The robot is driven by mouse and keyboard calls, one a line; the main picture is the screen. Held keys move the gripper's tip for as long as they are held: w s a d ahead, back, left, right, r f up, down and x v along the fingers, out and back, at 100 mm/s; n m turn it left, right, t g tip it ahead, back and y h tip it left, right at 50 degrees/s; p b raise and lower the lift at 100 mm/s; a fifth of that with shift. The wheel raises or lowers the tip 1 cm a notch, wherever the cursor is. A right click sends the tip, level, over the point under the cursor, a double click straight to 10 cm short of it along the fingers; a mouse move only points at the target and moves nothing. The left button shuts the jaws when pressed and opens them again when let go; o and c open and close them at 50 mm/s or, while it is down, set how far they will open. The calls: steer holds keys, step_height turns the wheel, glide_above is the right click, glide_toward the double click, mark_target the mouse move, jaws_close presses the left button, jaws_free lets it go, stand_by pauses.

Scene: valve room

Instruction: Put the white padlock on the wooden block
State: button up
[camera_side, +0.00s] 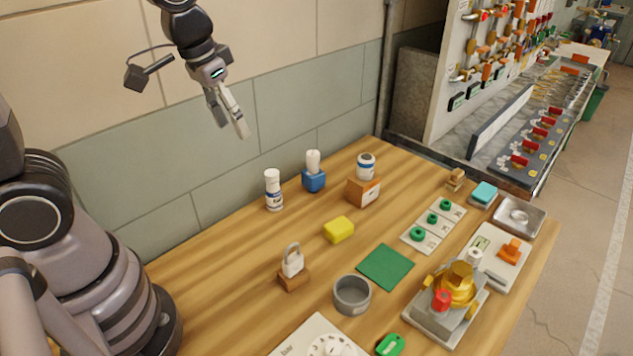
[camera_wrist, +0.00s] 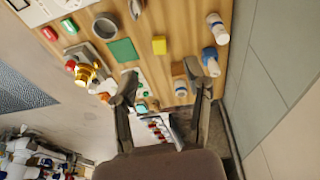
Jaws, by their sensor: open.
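The white padlock (camera_side: 292,263) sits upright on the small wooden block (camera_side: 293,281), toward the near left part of the table in the side view. Its shackle points up. In the wrist view, the padlock and block show only partly at the top edge (camera_wrist: 137,8). My gripper (camera_side: 233,128) is raised high above the back of the table, well away from the padlock. In the wrist view its fingers (camera_wrist: 166,82) are spread apart with nothing between them.
A grey bowl (camera_side: 352,295), a yellow sponge (camera_side: 339,230) and a green mat (camera_side: 386,266) lie near the padlock. A white bottle (camera_side: 273,190), a blue holder (camera_side: 314,181) and a wooden box (camera_side: 363,191) stand at the back. A brass valve (camera_side: 457,286) stands at right.

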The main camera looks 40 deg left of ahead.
steer(key=s+a+r+t, duration=0.2)
steer(key=s+a+r, duration=0.2)
steer(key=s+r, duration=0.3)
steer(key=s, duration=0.4)
steer(key=shift+s+a+r+t, duration=0.25)
steer(key=shift+a+r+t, duration=0.1)
steer(key=shift+t, duration=0.05)
